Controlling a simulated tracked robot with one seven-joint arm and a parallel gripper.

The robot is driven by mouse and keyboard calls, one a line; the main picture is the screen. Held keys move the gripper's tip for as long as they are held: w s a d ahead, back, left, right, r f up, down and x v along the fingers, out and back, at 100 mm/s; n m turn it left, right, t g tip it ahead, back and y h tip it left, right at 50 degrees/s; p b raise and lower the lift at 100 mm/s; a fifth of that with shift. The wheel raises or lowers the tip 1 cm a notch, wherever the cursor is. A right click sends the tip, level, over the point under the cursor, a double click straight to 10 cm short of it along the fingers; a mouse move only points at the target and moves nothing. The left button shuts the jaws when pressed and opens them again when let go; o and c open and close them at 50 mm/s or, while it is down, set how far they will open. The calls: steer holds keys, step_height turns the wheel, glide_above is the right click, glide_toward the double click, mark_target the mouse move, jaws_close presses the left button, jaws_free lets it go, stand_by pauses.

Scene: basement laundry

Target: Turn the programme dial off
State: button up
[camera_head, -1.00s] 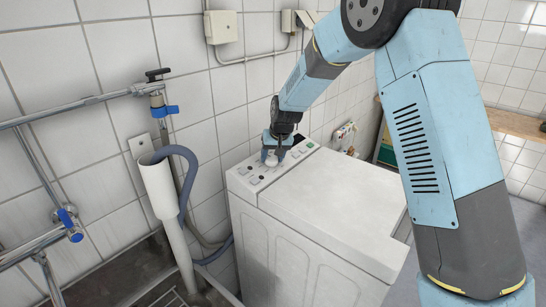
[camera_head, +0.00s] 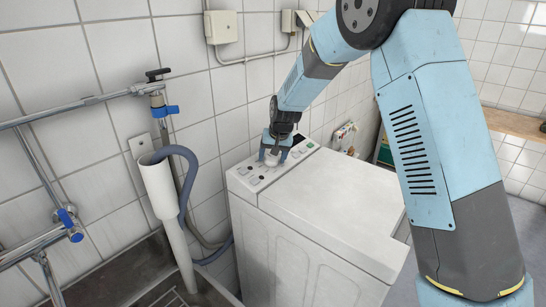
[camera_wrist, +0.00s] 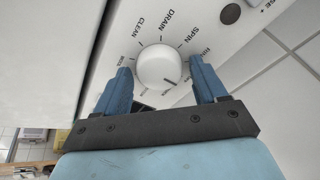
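The white round programme dial (camera_wrist: 159,66) fills the middle of the wrist view, on the white control panel (camera_wrist: 110,55). Printed words around it include CLEAN, DRAIN and SPIN; others are partly hidden. A short dark mark on the dial's lower right edge points away from those three words, towards my right finger. My gripper (camera_wrist: 160,75) is open, one blue finger on each side of the dial, with a small visible gap on both sides. In the head view my gripper (camera_head: 273,154) is at the washing machine's (camera_head: 325,205) back-left panel, with the dial (camera_head: 271,159) between its fingers.
A dark round button (camera_wrist: 230,14) is beside the dial. Small buttons (camera_head: 253,180) lie left of my gripper on the panel. A grey drain hose (camera_head: 185,165) and white standpipe (camera_head: 160,185) stand left. The tiled wall is close behind; the machine's lid is clear.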

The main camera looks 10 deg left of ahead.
steer(key=shift+o, duration=0.5)
steer(key=shift+r, duration=0.1)
steer(key=v, duration=1.3)
steer(key=shift+d+r, duration=0.15)
steer(key=shift+r, duration=0.1)
steer(key=shift+s, duration=0.1)
